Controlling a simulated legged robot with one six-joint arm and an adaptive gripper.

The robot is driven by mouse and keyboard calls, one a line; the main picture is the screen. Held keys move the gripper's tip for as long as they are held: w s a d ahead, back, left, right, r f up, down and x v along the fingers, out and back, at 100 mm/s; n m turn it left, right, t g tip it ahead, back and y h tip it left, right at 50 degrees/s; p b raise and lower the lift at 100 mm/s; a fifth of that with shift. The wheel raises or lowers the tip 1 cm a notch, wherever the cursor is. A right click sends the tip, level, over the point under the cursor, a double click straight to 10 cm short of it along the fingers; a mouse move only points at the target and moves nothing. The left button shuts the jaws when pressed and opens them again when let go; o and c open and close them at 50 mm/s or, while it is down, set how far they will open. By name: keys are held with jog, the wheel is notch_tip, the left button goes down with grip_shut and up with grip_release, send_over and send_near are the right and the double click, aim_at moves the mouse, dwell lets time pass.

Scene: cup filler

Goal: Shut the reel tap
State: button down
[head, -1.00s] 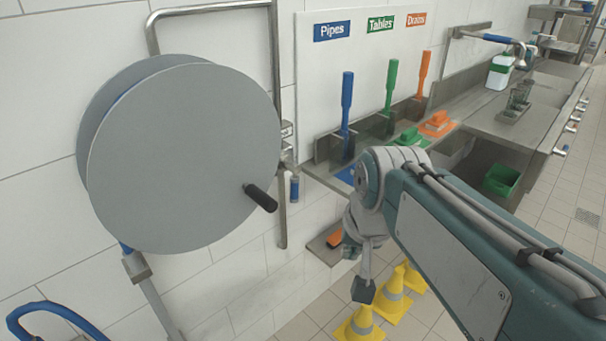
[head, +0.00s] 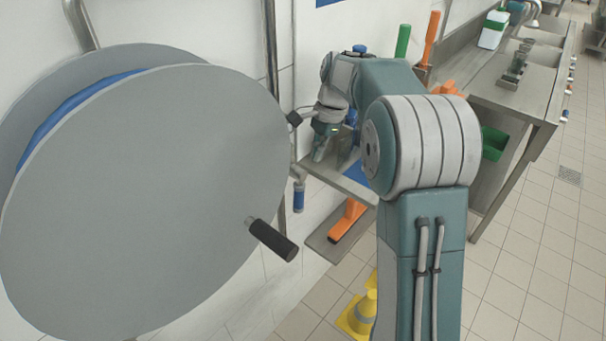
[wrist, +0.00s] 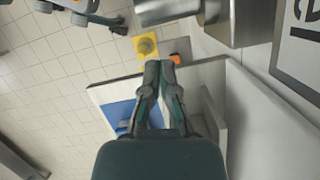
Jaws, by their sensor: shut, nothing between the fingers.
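The hose reel (head: 150,200) fills the left of the head view, a large grey disc with a black crank handle (head: 272,240). A small blue-ended fitting (head: 298,195) hangs by the wall pipe just right of the reel; it looks like the reel tap, but whether it is open or shut I cannot tell. My gripper (head: 322,152) is above and to the right of it, over the metal shelf, apart from it. In the wrist view my gripper's fingers (wrist: 160,66) are together and empty. I cannot make out the tap in the wrist view.
A metal shelf (head: 345,185) juts from the wall below my gripper. An orange tool (head: 347,222) lies on a lower shelf. A yellow cone (head: 358,318) stands on the floor. A counter with a green bin (head: 494,143) is at the right; tiled floor there is clear.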

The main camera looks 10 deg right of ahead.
aim_at(299, 198)
jog(key=x, duration=1)
jog(key=shift+d, duration=0.2)
jog(key=shift+d, duration=0.1)
